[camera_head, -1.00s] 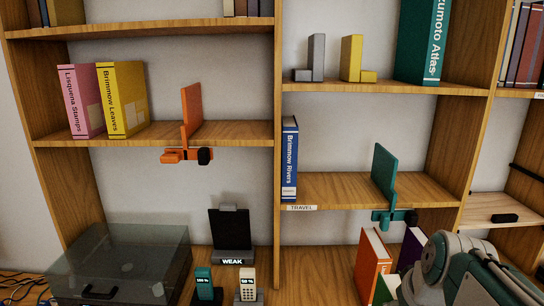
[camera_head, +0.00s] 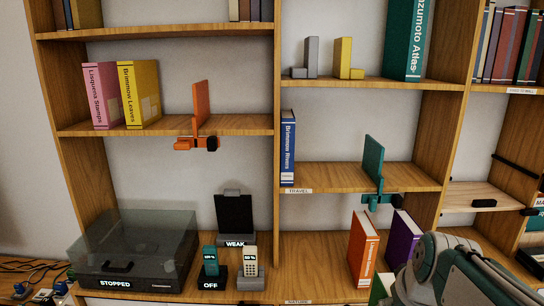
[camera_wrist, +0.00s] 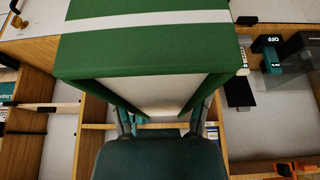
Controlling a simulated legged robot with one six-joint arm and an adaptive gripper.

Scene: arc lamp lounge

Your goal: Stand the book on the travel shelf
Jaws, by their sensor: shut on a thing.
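A green book with a white stripe (camera_wrist: 160,48) fills the top of the wrist view, with its pale pages facing the camera. My gripper (camera_wrist: 162,122) is shut on it. In the head view only a small part of the green book (camera_head: 379,289) shows beside my arm, low at right. The travel shelf (camera_head: 335,181), marked TRAVEL, is above and behind it. A blue book, Brimmow Rivers (camera_head: 288,148), stands upright at the shelf's left end. A teal bookend (camera_head: 374,165) is clamped toward its right, with open shelf between.
An orange book (camera_head: 363,250) and a purple book (camera_head: 402,238) stand on the lower shelf near my arm. An orange bookend (camera_head: 201,105) juts from the left shelf. A turntable with a clear lid (camera_head: 135,245) and two handsets stand lower left.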

